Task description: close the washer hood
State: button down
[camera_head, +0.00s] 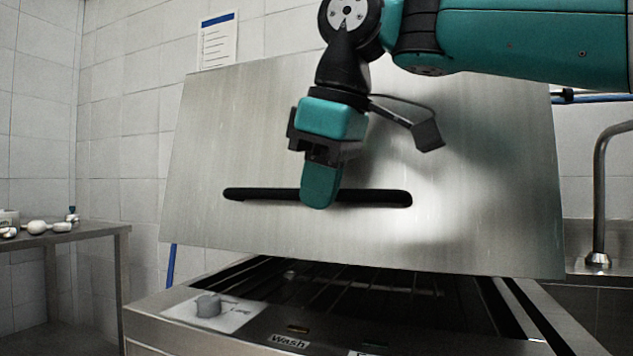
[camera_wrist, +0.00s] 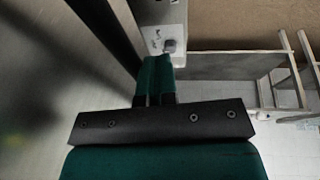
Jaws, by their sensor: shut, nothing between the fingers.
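The washer hood (camera_head: 470,140) is a large brushed-metal panel in the head view, raised and tilted above the open washer (camera_head: 150,318). A long black horizontal handle (camera_head: 375,198) runs across its lower part. My gripper (camera_head: 319,205) points down in front of the handle and hides part of its middle. Its fingers are shut and hold nothing; I cannot tell if they touch the handle. In the wrist view the closed fingertips (camera_wrist: 155,60) are seen from behind, with the hood's grey surface (camera_wrist: 45,90) at left.
The washer's front has a grey knob (camera_head: 208,305) and a "Wash" label (camera_head: 289,341). Dark rack bars show inside the opening. A metal side table (camera_head: 90,232) with small items stands at left. A curved faucet (camera_head: 598,200) rises over a sink at right.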

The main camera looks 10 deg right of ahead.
jog(key=w+f+b, duration=0.1)
jog(key=f+b, duration=0.1)
jog(key=f, duration=0.1)
jog(key=d+f+b, duration=0.1)
jog(key=f+b, duration=0.1)
jog(key=f, duration=0.1)
jog(key=w+f+b, duration=0.1)
jog(key=f+b, duration=0.1)
jog(key=f, duration=0.1)
jog(key=shift+w+d+f, duration=0.25)
jog(key=shift+w+d, duration=0.1)
jog(key=shift+d, duration=0.05)
